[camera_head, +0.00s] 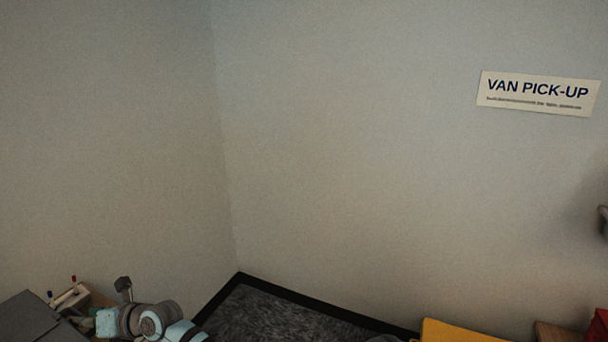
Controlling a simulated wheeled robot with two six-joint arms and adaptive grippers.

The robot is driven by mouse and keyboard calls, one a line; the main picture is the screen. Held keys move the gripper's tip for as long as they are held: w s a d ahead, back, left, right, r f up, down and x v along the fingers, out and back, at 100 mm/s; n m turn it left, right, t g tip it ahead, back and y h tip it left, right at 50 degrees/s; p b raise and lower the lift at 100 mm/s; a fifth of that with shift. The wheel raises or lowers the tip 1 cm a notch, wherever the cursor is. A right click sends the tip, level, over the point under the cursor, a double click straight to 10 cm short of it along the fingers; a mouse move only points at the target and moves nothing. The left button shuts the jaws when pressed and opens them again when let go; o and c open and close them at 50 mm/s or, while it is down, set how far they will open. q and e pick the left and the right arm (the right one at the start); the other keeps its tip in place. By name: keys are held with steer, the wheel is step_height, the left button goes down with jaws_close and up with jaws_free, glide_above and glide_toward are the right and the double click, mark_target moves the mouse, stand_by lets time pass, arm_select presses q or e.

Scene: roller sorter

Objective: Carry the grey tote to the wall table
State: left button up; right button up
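I cannot make out the grey tote for certain. A dark grey, flat-sided object (32,322) is cut off at the lower left corner, and I cannot tell whether it is part of the tote. Grey and pale blue arm links of mine show just right of it at the bottom edge. Neither gripper's fingertips show clearly, so what they hold is hidden. The wall table cannot be picked out with certainty.
A white "VAN PICK-UP" sign (538,94) hangs on the right wall. A dark grey floor area (285,316) with a black border fills the corner. A yellow panel (455,331), a brown wooden edge (555,333) and a red object (598,328) show at the lower right.

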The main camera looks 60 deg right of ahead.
steer(key=v, duration=1.2)
steer(key=shift+s, duration=0.2)
stand_by(0.8)
steer(key=shift+r, duration=2.5)
steer(key=shift+a, duration=0.1)
